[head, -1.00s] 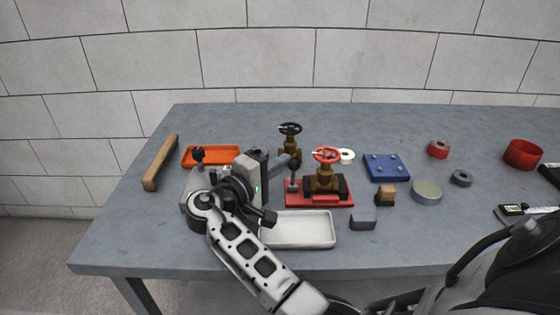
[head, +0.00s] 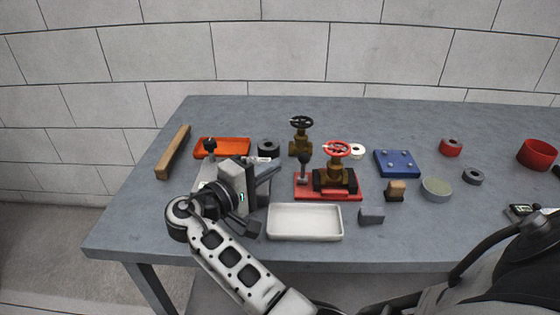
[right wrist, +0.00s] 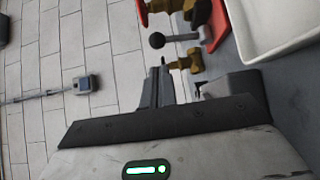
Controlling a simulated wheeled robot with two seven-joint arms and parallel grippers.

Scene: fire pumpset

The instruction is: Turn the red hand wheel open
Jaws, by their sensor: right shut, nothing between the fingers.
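The red hand wheel (head: 337,150) sits on top of a brass valve (head: 335,173), which stands upright on a red base (head: 302,192) in the head view. A lever with a black knob (head: 304,160) rises from the left part of that base. My right gripper (head: 275,170) is shut and empty, to the left of the base and apart from the wheel. In the right wrist view its fingers (right wrist: 160,87) are together, with the black knob (right wrist: 157,41) beyond them. My left gripper is not in view.
A second brass valve with a black wheel (head: 301,122) stands behind. A white tray (head: 305,235) lies in front of the red base. A blue plate (head: 397,163), a wooden block (head: 396,191) and a grey block (head: 371,216) are to the right. An orange tray (head: 222,148) is at back left.

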